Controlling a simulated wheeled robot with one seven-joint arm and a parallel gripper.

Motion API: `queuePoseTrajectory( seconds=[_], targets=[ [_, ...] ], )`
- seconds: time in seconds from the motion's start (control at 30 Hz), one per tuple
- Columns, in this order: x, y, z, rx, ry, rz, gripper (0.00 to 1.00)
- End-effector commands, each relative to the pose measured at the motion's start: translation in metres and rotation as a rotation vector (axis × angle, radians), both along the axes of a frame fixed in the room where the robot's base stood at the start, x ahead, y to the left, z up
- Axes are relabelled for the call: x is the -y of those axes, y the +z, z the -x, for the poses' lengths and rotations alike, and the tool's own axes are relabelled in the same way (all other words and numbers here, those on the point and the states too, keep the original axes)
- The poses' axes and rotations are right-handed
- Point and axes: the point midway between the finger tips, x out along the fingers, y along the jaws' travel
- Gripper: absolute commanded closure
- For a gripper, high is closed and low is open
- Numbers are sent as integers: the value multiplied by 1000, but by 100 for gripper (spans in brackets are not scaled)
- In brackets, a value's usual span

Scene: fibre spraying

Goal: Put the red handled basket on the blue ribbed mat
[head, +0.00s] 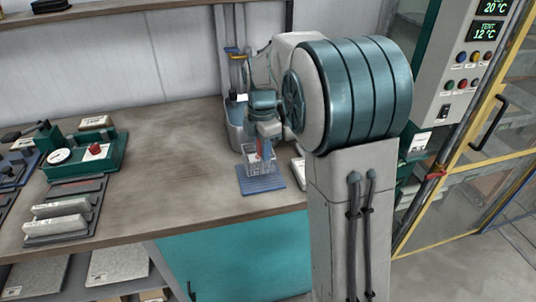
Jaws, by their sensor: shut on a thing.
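The red handled basket (256,164) is a small pale wire basket with a red handle. It is at or just above the blue ribbed mat (263,185), which lies on the bench near its right end. I cannot tell whether the basket touches the mat. My gripper (264,146) points down at the basket's top and is shut on the red handle. The fingertips are small and partly hidden by the gripper body.
The wooden bench top (180,150) is clear left of the mat. A green device (82,158) and a dark tray (62,210) stand at the left. A grey container (236,125) is behind my gripper. A white item (299,170) lies right of the mat.

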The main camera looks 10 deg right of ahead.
Motion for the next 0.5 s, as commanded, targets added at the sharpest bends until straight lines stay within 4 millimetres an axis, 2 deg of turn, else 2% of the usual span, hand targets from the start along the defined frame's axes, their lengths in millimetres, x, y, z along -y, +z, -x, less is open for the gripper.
queuePoseTrajectory(
  seconds=[0.1,0.2,0.5],
  targets=[
    [0,-19,1,-4,-1,0,100],
    [1,-28,1,-2,-3,0,100],
    [2,-30,0,0,-3,-1,100]
  ],
)
